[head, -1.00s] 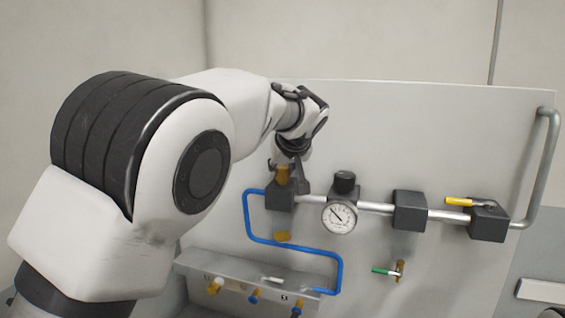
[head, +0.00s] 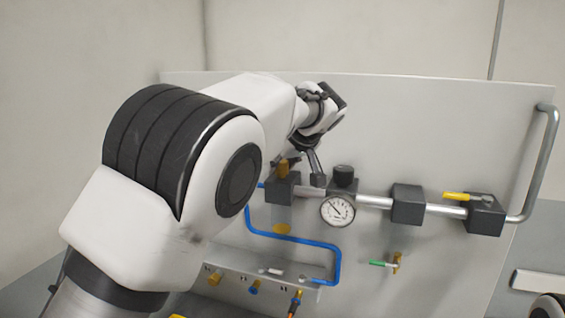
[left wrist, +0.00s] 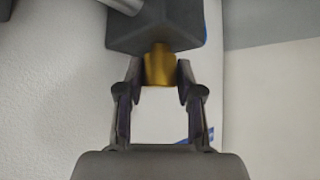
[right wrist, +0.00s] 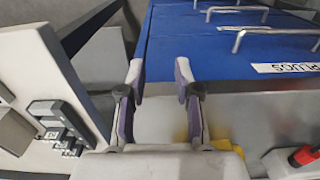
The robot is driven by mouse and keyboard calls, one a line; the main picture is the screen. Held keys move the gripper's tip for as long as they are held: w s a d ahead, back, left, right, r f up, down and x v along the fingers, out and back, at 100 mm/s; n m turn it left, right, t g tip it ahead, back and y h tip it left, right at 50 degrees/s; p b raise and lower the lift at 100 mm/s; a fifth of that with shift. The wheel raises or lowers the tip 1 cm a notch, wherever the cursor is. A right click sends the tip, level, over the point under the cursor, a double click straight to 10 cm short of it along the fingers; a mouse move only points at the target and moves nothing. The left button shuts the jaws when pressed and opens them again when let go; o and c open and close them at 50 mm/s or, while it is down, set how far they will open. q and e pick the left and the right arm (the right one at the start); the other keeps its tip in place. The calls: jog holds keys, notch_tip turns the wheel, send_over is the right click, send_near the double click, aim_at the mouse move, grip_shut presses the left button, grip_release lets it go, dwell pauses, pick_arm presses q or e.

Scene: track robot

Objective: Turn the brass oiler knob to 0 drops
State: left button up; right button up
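The brass oiler knob (head: 283,168) sits on top of the dark block (head: 281,188) at the left end of the panel's pipe. My left gripper (head: 300,170) is at the knob, with one dark finger visible to its right. In the left wrist view the brass knob (left wrist: 160,66) lies between the fingertips of the left gripper (left wrist: 159,72). The fingers stand apart, with a narrow gap on each side of the knob. Any drop marking is not readable. My right gripper (right wrist: 160,80) is open and empty in the right wrist view.
Along the pipe are a black knob (head: 344,175), a gauge (head: 338,211), another dark block (head: 407,204) and a yellow lever (head: 460,197). A blue tube (head: 310,242) runs below. A green-handled valve (head: 383,264) is lower right. The right wrist view shows a blue surface with metal handles (right wrist: 238,35).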

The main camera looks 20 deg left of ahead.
pick_arm(q)
jog(key=shift+o, duration=0.7)
jog(key=shift+f, duration=0.1)
jog(key=shift+w+a, duration=0.15)
jog(key=shift+w, duration=0.05)
notch_tip(320, 180, up, 10)
jog(key=shift+f, duration=0.1)
